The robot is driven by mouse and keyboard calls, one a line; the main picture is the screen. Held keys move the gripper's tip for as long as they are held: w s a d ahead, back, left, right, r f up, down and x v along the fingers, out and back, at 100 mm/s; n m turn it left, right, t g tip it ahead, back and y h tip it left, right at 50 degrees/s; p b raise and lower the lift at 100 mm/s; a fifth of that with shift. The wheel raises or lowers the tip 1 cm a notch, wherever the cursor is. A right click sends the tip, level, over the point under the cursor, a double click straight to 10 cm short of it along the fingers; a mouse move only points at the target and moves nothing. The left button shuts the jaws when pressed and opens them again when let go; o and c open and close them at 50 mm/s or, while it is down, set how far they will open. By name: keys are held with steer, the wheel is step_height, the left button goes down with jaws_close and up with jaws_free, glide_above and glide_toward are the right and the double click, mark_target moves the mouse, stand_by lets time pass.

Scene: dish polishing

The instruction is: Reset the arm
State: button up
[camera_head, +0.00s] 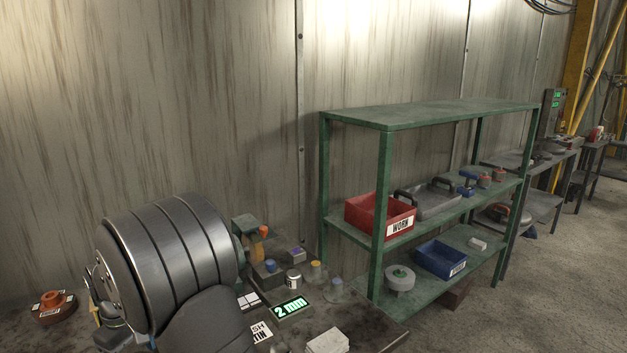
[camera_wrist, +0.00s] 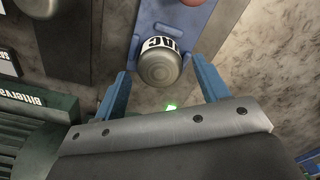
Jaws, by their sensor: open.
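My gripper (camera_wrist: 164,88) shows in the wrist view, with its two blue fingers spread wide apart. A rounded metal object with a white lettered band (camera_wrist: 160,62) lies in line with the gap, just beyond the fingertips. I see no finger touching it, and nothing is clasped.
An orange-topped disc (camera_head: 53,306) sits far left.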

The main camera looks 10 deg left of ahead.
steer(key=r, duration=0.2)
steer(key=d+r, duration=0.1)
steer(key=shift+w+r, duration=0.1)
steer(key=shift+w, duration=0.15)
steer(key=w+d+r, duration=0.5)
steer(key=d+r, duration=0.1)
steer(key=d, duration=0.3)
steer(key=w+d+f, duration=0.3)
steer(key=w+d, duration=0.4)
steer(key=w, duration=0.3)
steer(key=shift+n, duration=0.3)
steer(key=a+f, duration=0.2)
steer(key=a, duration=0.1)
steer(key=s+a+f, duration=0.1)
steer(key=a+f, duration=0.1)
steer(key=a, duration=0.1)
steer(key=a+f, duration=0.2)
steer(key=a, duration=0.1)
steer(key=shift+s+a+f, duration=0.1)
steer(key=shift+s+a, duration=0.05)
steer(key=shift+a, duration=0.2)
steer(key=shift+s+a+f, duration=0.1)
steer(key=shift+a+f, duration=0.15)
steer(key=shift+f, duration=0.3)
steer(key=shift+a+f, duration=0.25)
steer(key=shift+f, duration=1.1)
